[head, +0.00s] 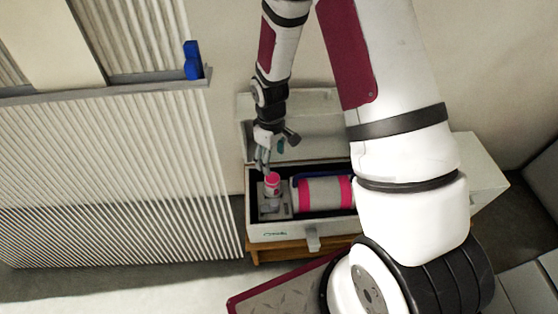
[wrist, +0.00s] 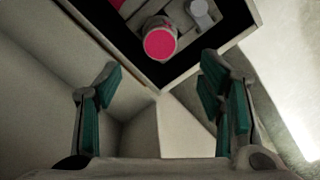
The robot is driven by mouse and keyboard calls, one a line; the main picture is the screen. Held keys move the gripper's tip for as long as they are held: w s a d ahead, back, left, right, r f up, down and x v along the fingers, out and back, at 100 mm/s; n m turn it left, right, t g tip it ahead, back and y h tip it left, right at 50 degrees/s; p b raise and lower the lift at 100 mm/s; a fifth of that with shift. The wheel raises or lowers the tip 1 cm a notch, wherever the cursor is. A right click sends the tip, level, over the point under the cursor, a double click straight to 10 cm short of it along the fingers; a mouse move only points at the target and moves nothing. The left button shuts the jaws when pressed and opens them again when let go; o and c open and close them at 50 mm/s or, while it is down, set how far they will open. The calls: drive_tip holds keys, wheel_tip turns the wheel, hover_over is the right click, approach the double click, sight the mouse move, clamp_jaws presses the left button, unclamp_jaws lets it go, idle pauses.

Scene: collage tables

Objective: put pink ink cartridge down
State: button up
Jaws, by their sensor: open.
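The pink ink cartridge (head: 271,182), a small pale cylinder with a pink top, stands upright in the left part of an open box (head: 290,233). In the wrist view the cartridge (wrist: 160,44) shows its round pink end, beyond the fingertips and apart from them. My gripper (head: 263,158) is just above the cartridge in the head view. In the wrist view my gripper (wrist: 158,80) has its two green-padded fingers wide apart with nothing between them.
A larger pink-and-grey cylinder (head: 325,194) lies in the box right of the cartridge. The box's raised lid (head: 310,112) stands behind. The box rests on a wooden stand (head: 290,251). A ribbed pale panel (head: 110,180) with a blue object (head: 192,60) on its ledge is at left.

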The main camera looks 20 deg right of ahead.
drive_tip(key=s+r+m, duration=0.2)
drive_tip(key=s+r, duration=0.4)
drive_tip(key=r, duration=0.6)
drive_tip(key=s+r+m, duration=0.1)
drive_tip(key=s+r, duration=0.4)
drive_tip(key=r, duration=0.7)
drive_tip(key=s+r+m, duration=0.1)
drive_tip(key=s+r, duration=0.3)
drive_tip(key=s, duration=0.6)
drive_tip(key=s+r+m, duration=0.2)
drive_tip(key=s+r, duration=0.2)
drive_tip(key=s, duration=0.7)
drive_tip(key=shift+a+r, duration=0.15)
drive_tip(key=shift+r, duration=0.25)
drive_tip(key=shift+s, duration=0.1)
